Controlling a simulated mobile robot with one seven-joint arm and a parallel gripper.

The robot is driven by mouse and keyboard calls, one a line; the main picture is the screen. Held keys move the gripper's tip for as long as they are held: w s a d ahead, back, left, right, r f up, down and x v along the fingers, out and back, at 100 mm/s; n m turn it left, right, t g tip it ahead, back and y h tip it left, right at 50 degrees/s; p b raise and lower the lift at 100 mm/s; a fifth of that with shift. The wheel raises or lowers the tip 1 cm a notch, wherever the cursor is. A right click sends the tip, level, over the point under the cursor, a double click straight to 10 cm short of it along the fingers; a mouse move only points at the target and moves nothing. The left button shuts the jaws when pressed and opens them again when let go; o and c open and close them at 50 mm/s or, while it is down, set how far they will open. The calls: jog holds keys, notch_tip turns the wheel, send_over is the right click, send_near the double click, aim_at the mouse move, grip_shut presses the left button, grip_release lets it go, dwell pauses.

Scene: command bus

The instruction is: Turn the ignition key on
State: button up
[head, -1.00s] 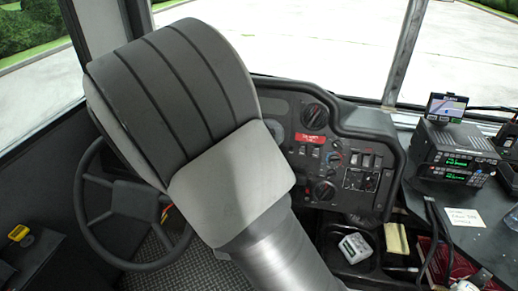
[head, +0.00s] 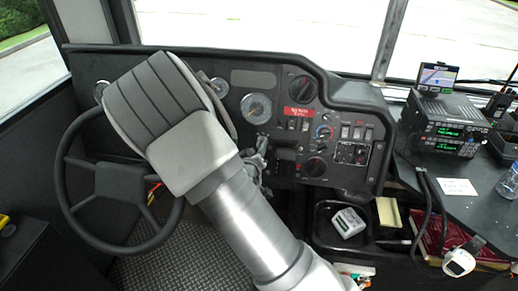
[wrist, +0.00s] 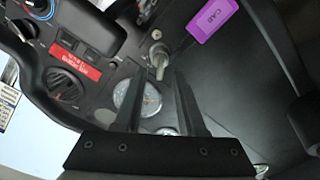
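The ignition on the dashboard shows in the wrist view as a small grey key-like piece (wrist: 159,58) on a round mount. A purple tag reading "CAB" (wrist: 213,19) lies beside it to the right. My gripper (wrist: 157,72) is open, with its two dark fingers apart. In the picture the key-like piece stands between the fingertips; I cannot tell whether either finger touches it. In the head view my gripper (head: 258,158) is small and partly hidden by my arm at the dashboard, right of the steering wheel. The key is not clear there.
The steering wheel (head: 66,183) stands left of my arm. The dashboard (head: 345,95) carries a gauge (head: 256,108), knobs and switches. A radio (head: 447,127) sits on the right console. A tray with a small white box (head: 348,222) lies below the dashboard.

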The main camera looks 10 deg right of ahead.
aim_at(259, 144)
jog(key=shift+x, duration=1.95)
grip_shut()
